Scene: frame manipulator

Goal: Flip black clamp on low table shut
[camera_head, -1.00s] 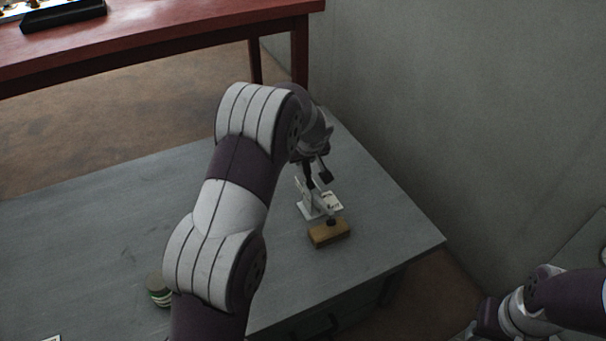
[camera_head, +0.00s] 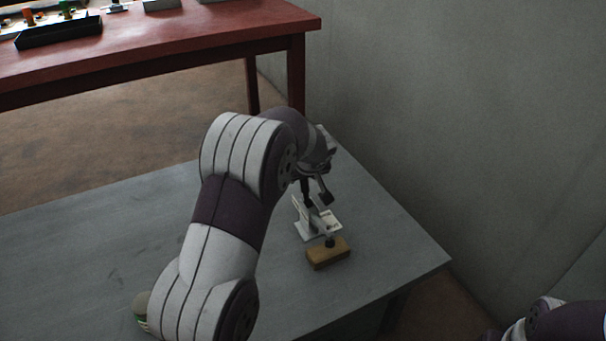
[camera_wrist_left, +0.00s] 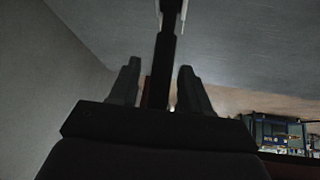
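The clamp (camera_head: 318,229) stands on the grey low table (camera_head: 395,265), with a pale base and an arm reaching over a wooden block (camera_head: 328,254). Its dark tip is at the block's top; I cannot tell whether it presses on it. My left gripper (camera_head: 316,196) is just above and behind the clamp, fingers pointing down. In the left wrist view the open fingers (camera_wrist_left: 160,85) stand on either side of the clamp's black handle (camera_wrist_left: 166,62), with visible gaps on both sides. My right arm shows at the lower right, its gripper out of frame.
A green and pale round object (camera_head: 142,312) on the low table is partly hidden by my left arm. A red table (camera_head: 190,45) with a black tray (camera_head: 58,32) stands behind. A grey wall (camera_head: 450,110) rises to the right.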

